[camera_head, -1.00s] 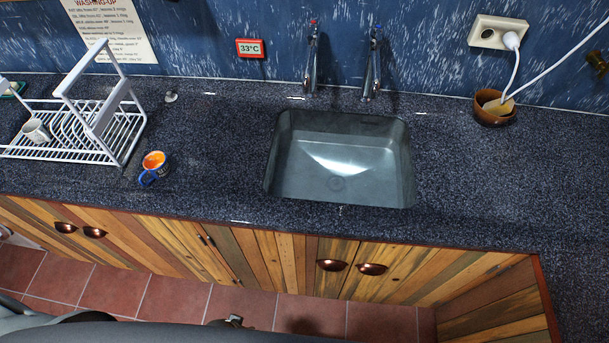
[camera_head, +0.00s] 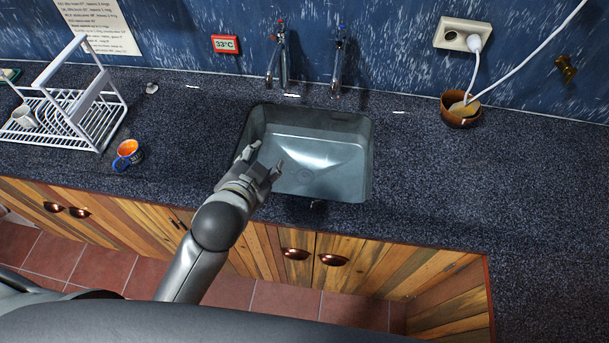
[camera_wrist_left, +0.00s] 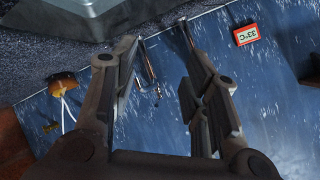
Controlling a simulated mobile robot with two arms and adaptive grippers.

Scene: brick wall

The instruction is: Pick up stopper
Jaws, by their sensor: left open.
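A small silvery round piece that looks like the stopper (camera_head: 151,88) lies on the dark speckled counter, between the dish rack and the sink, near the wall. I do not make it out in the left wrist view. My left gripper (camera_head: 266,158) is over the front left part of the sink, well to the right of and nearer than the stopper. Its fingers are apart and empty, and they also show in the left wrist view (camera_wrist_left: 158,32). My right gripper is in neither view.
The sink (camera_head: 368,165) has two taps (camera_head: 338,65) behind it. A brown bowl (camera_head: 460,117) sits at the right. The right counter is clear.

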